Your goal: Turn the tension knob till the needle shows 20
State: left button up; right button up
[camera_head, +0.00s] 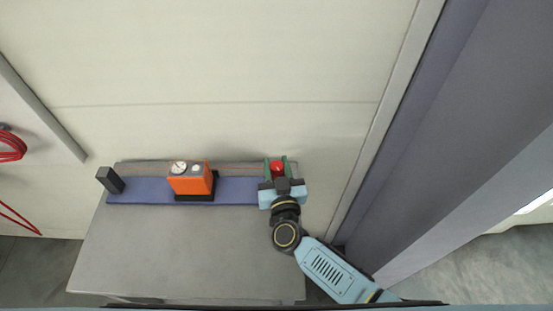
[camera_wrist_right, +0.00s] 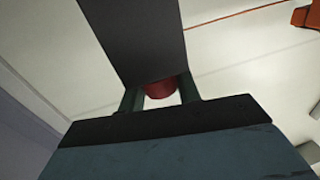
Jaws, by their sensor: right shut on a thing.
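The red tension knob (camera_head: 277,166) sits at the right end of the blue base strip (camera_head: 238,191). My right gripper (camera_head: 278,168) is shut on this knob, with a green finger on each side. In the right wrist view, the red knob (camera_wrist_right: 160,89) shows between the two dark green fingers, partly hidden by a dark grey plate (camera_wrist_right: 138,38). The orange gauge box (camera_head: 190,184) stands mid-strip, with a round white dial (camera_head: 180,168) on top. The needle is too small to read. My left gripper is not in view.
A dark block (camera_head: 110,180) stands at the strip's left end. A thin reddish line (camera_head: 238,170) runs between the gauge box and the knob. The grey bench top (camera_head: 180,245) in front is clear. A grey-purple column (camera_head: 430,130) rises close on the right.

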jog(key=shift+m+h, duration=0.8)
jog(key=shift+h, duration=0.4)
jog(key=shift+h, duration=0.4)
jog(key=o, duration=1)
jog(key=shift+c, duration=0.2)
jog(key=shift+s, duration=0.1)
jog(key=s, duration=1.3)
jog(key=shift+s+p, duration=0.15)
jog(key=shift+p, duration=0.15)
jog(key=shift+a, duration=0.15)
